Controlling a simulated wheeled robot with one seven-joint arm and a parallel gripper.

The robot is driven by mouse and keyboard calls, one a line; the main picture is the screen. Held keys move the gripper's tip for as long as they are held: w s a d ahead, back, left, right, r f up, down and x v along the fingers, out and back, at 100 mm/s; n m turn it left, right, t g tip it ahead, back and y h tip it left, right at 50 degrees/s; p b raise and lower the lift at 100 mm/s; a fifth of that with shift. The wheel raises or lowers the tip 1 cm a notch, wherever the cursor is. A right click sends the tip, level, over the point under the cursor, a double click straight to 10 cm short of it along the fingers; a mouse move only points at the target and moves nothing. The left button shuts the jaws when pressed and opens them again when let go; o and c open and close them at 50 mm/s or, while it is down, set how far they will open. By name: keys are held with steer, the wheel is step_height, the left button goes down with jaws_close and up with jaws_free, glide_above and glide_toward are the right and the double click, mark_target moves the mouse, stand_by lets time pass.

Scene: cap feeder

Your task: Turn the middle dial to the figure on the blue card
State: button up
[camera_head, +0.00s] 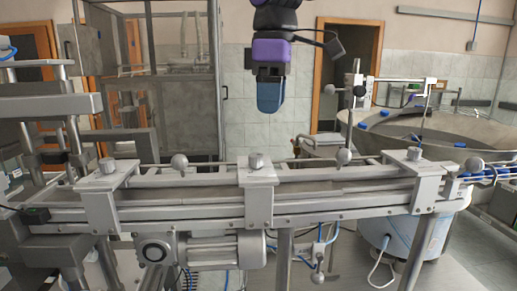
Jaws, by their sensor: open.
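Three grey knobs sit on the metal brackets along the conveyor. The middle knob (256,160) stands on the centre bracket, with a left knob (107,165) and a right knob (415,154) on either side. They look like the dials, but no figures can be read on them. I cannot make out a blue card. My gripper (269,106), with a purple body and blue end, hangs pointing down in the picture above the middle knob and slightly right of it. It is open and apart from the knob; the gap between its fingers is hard to see.
The conveyor (330,202) runs across the view, with a rail and round clamp balls (344,156) behind the knobs. A motor (205,250) hangs below it. A steel bowl feeder (470,131) with blue caps stands at right, and a metal frame at left.

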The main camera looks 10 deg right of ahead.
mark_target(255, 154)
steer(key=shift+n, duration=0.7)
steer(key=a+f, duration=0.1)
steer(key=f, duration=0.2)
steer(key=w+a+f, duration=0.1)
steer(key=f, duration=0.6)
steer(key=shift+w+a+f, duration=0.15)
steer(key=shift+a+f, duration=0.15)
steer(key=shift+a, duration=0.1)
steer(key=c, duration=0.9)
